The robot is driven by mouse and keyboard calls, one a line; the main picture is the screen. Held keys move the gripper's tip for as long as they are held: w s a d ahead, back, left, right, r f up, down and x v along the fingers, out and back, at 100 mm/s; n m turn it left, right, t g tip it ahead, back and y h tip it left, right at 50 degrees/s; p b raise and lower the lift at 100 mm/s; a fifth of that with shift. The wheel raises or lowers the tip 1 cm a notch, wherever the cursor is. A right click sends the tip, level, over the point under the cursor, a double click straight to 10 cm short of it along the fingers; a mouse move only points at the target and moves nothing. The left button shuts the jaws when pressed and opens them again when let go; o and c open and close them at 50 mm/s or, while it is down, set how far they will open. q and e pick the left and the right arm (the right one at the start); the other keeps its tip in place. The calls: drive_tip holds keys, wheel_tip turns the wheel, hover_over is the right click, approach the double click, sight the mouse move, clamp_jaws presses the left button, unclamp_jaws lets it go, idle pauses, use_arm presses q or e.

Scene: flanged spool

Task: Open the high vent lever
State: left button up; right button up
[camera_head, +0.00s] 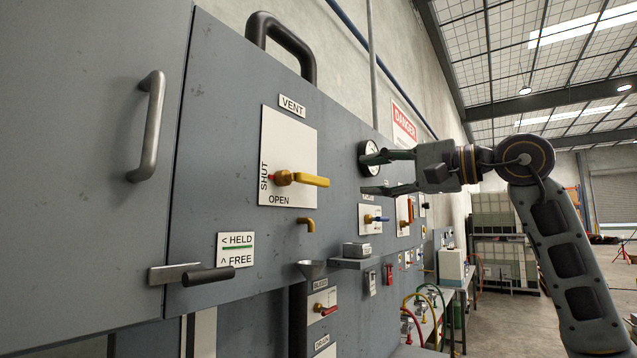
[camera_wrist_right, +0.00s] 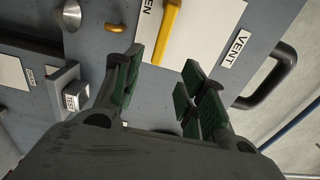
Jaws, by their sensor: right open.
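The yellow vent lever (camera_head: 305,180) sits on a white plate (camera_head: 290,140) under a VENT label (camera_head: 292,105). Its handle extends to the right from its pivot, roughly level. SHUT with a red mark is at the plate's left, OPEN below the lever. My right gripper (camera_head: 376,174) is open and empty, to the right of the lever and apart from it. In the right wrist view the lever (camera_wrist_right: 167,32) shows beyond the open green-padded fingers (camera_wrist_right: 162,78), nearer the left finger; its upper end is cut off. My left gripper is not in view.
A black handle (camera_head: 282,42) stands on the panel top. A round gauge (camera_head: 369,158) is behind the right fingers. A black-gripped latch (camera_head: 208,276) and door handle (camera_head: 150,125) are at left.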

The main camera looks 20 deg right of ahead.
sight(321, 182)
drive_tip(key=shift+w+a, duration=0.1)
drive_tip(key=shift+p+x, duration=1.95)
drive_tip(key=shift+x, duration=4.85)
clamp_jaws()
